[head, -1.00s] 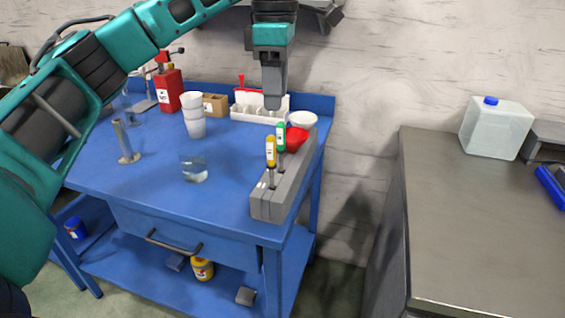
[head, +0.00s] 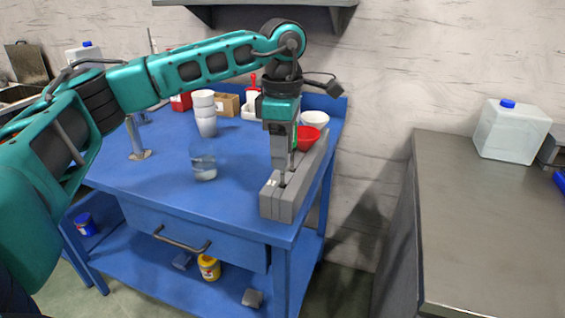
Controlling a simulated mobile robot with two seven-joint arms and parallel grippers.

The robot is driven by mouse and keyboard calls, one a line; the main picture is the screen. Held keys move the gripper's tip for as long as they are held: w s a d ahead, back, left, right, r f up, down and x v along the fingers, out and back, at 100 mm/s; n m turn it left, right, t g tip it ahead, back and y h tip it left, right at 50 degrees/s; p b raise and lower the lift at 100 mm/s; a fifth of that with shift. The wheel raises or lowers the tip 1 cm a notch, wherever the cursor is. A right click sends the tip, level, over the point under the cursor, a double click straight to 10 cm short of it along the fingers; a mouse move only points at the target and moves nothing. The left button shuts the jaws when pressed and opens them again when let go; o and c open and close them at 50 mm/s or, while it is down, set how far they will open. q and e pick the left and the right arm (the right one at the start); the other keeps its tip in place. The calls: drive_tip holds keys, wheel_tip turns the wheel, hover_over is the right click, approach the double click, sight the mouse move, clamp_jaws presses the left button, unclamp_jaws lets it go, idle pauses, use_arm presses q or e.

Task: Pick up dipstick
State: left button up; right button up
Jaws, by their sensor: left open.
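A long grey holder block (head: 285,203) stands near the right edge of the blue workbench (head: 185,205). Thin metal shafts (head: 282,180) rise from its slots. Which one is the dipstick I cannot tell. Their coloured handles are mostly hidden behind my left gripper (head: 284,164). It points down over the block, open, with its fingers around or just in front of the handles. I cannot tell whether it touches them. My right gripper is not in view.
A glass beaker with clear liquid (head: 203,170), stacked white cups (head: 206,117) and a metal cylinder on a base (head: 137,142) stand left of the block. A red bowl (head: 306,138) and white bowl (head: 314,118) are close behind. A grey counter (head: 480,230) is at right.

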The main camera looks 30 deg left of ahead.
use_arm(q)
drive_tip(key=c, duration=0.9)
clamp_jaws()
drive_tip(key=shift+r, duration=0.15)
